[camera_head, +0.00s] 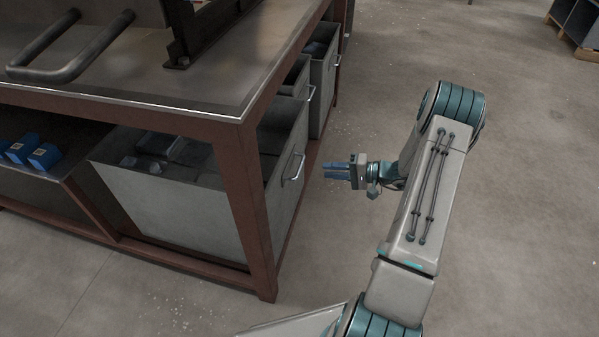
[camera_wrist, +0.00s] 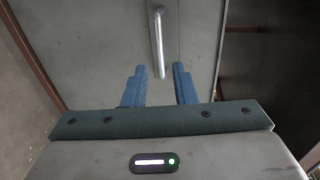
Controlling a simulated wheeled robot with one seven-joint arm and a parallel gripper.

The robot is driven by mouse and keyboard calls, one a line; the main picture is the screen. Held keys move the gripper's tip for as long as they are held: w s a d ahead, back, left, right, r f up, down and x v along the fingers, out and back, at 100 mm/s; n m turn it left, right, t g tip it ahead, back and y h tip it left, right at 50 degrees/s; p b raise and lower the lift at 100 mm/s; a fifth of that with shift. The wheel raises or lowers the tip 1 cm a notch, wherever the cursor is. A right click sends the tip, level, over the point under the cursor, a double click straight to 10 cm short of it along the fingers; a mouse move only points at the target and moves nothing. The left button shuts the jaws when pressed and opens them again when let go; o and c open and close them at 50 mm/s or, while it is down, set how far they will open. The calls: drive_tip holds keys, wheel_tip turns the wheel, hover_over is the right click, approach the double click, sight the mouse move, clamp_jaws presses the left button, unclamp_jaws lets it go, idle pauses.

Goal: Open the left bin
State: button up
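The nearest grey metal bin (camera_head: 180,200) sits under the workbench, and its front has a metal handle (camera_head: 293,168). Its front face (camera_wrist: 110,45) fills much of the wrist view, with the handle (camera_wrist: 158,42) upright in that picture. More grey bins (camera_head: 322,75) stand in a row behind it. The bins look pushed in under the bench. My gripper (camera_head: 335,170) is to the right of the near bin's front, apart from the handle. Its blue fingers (camera_wrist: 160,88) are spread with a gap between them, and the handle's end shows at that gap. Nothing is held.
The workbench (camera_head: 150,75) has a brown frame, with a corner post (camera_head: 243,200) beside the near bin. Blue boxes (camera_head: 42,157) lie on a lower shelf at left. The floor right of my arm is open.

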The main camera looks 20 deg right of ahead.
sight(300, 168)
drive_tip(key=b+x, duration=0.2)
drive_tip(key=x, duration=0.8)
drive_tip(key=shift+w+a+f, duration=0.1)
drive_tip(key=shift+w+a, duration=0.05)
drive_tip(key=shift+a, duration=0.15)
clamp_jaws()
